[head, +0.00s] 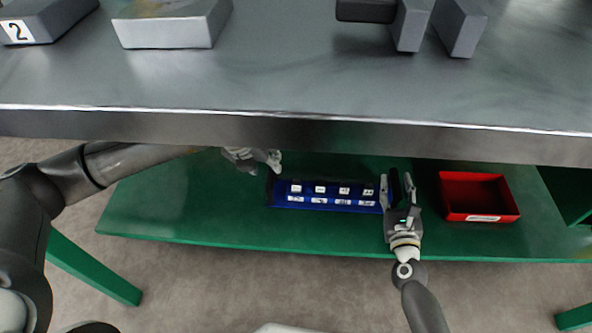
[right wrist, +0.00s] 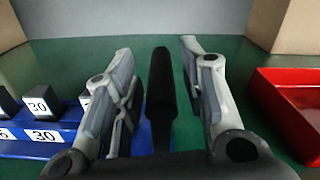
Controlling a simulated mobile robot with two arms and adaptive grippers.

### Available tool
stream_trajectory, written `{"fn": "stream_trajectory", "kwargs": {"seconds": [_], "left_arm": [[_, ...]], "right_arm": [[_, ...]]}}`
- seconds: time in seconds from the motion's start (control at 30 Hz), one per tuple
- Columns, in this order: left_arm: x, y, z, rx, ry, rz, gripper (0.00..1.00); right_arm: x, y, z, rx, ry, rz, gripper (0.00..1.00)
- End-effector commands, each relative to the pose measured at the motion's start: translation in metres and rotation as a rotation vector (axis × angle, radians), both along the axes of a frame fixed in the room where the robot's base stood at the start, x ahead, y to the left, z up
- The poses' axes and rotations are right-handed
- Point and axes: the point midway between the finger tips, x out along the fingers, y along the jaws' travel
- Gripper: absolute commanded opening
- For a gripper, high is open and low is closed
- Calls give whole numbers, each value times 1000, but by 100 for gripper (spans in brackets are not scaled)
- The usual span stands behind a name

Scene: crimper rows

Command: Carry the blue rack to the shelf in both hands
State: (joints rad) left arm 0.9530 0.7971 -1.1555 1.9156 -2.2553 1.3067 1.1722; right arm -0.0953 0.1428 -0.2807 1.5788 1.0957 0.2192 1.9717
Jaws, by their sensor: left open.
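The blue rack (head: 312,206) lies on the green lower shelf (head: 190,225) below the grey tabletop. It holds rows of dark blocks with white labels; some read 30 in the right wrist view. A black upright handle (right wrist: 160,90) stands at its right end. My right gripper (head: 397,180) is open around this handle, with a gap on each side in the right wrist view (right wrist: 160,65). My left gripper (head: 260,158) is open and empty, above and left of the rack's left end. The tabletop edge partly hides it and the rack's back.
A red bin (head: 480,216) stands on the lower shelf right of my right gripper. The grey tabletop (head: 300,90) overhangs the shelf and carries grey blocks (head: 175,30). Cardboard-coloured boxes (right wrist: 300,28) stand farther back. The shelf's left part is clear.

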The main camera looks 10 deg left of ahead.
Motion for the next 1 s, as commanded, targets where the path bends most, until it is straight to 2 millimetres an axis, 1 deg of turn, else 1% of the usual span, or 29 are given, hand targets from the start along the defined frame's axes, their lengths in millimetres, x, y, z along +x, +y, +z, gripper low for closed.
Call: {"fn": "stream_trajectory", "kwargs": {"seconds": [0.17, 0.27, 0.5, 0.7, 0.83, 1.0], "left_arm": [[-2, 0, 3, 0, 0, 0, 42], [-1, 0, 3, 0, 0, 0, 42], [-1, 1, 3, 0, 0, 0, 42], [-1, 1, 3, 0, 0, 0, 42], [-1, 0, 3, 0, 1, 0, 42], [-1, 0, 3, 0, 1, 0, 42]], "right_arm": [[-10, -1, -1, -1, 1, 0, 38], [-24, -3, -1, -1, 2, 0, 38], [-70, -7, -1, -1, 3, 2, 38], [-102, -10, -1, -1, 2, 3, 38], [-114, -11, -1, -2, 1, 2, 38], [-120, -12, 0, 0, 0, 0, 38]]}}
